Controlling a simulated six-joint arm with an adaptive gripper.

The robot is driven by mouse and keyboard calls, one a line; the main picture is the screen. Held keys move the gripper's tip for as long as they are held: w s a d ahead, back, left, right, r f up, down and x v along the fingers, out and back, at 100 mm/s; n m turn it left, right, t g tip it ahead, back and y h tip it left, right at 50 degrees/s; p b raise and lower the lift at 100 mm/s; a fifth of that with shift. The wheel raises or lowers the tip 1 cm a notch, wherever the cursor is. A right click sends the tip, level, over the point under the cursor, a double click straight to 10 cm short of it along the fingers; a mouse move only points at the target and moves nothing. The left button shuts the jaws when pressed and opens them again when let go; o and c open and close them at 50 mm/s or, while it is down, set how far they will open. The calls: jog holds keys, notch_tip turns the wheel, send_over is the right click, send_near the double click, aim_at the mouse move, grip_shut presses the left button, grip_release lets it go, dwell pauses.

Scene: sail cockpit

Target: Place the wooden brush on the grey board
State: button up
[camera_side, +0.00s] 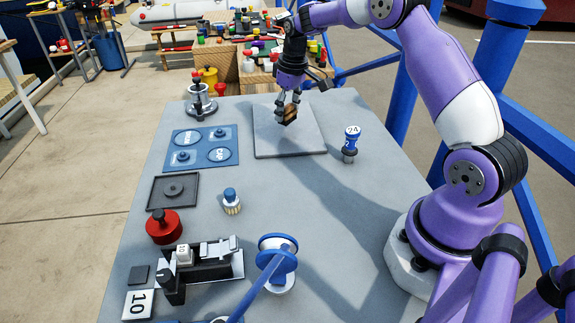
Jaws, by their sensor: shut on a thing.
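My gripper (287,108) is at the far part of the table, shut on a small brown wooden brush (291,115). The brush is tilted between the fingers and partly hidden by them. The grey board (277,146) is a flat square slab lying on the table. The brush shows over the board's middle to right part; I cannot tell whether it touches the board. Nothing else lies on the board.
A blue plate with round pads (201,150) lies left of the board. A blue-topped piece marked 24 (351,140) stands to its right. A blue-capped brush (231,202) and a red knob (163,226) are nearer. Crates of coloured items (232,67) stand behind.

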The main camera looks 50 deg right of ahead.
jog(key=shift+f, duration=1.25)
jog(key=shift+f, duration=0.1)
jog(key=o, duration=1.1)
jog(key=shift+o, duration=0.2)
